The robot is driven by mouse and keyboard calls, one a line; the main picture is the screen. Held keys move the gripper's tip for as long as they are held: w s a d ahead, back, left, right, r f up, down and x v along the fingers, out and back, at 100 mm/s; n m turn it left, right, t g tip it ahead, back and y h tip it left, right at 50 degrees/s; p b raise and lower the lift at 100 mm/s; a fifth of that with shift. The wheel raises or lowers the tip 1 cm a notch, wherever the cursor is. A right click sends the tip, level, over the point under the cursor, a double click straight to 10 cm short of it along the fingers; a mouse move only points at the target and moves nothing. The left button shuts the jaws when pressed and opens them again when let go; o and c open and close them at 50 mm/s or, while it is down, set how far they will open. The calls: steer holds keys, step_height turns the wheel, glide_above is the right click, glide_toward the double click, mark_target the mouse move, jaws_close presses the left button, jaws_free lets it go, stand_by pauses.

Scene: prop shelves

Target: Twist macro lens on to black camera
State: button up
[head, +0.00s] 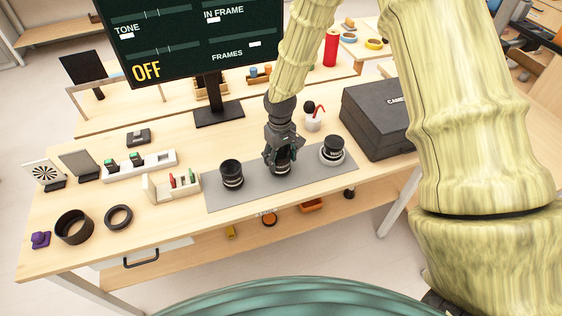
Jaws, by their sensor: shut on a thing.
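My gripper (283,158) points down over the middle of a grey mat (227,200) on the wooden table. It is shut on a dark lens-like object (281,168), mostly hidden by the fingers, at or just above the mat. A black lens (231,176) stands upright on the mat to its left. Another black lens (333,147) stands to its right on a white round base. I cannot tell which is the macro lens. A small dark camera-like body (138,137) lies farther back left; I cannot tell if it is the black camera.
A large black case (378,115) stands right of the mat. A small white pot (313,122) stands behind it. A monitor (195,40) stands at the back. A rack with small coloured items (172,186) and black rings (74,226) lie left. The front table strip is clear.

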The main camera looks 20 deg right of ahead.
steer(key=shift+r+p, duration=2.2)
steer(key=shift+r, duration=0.8)
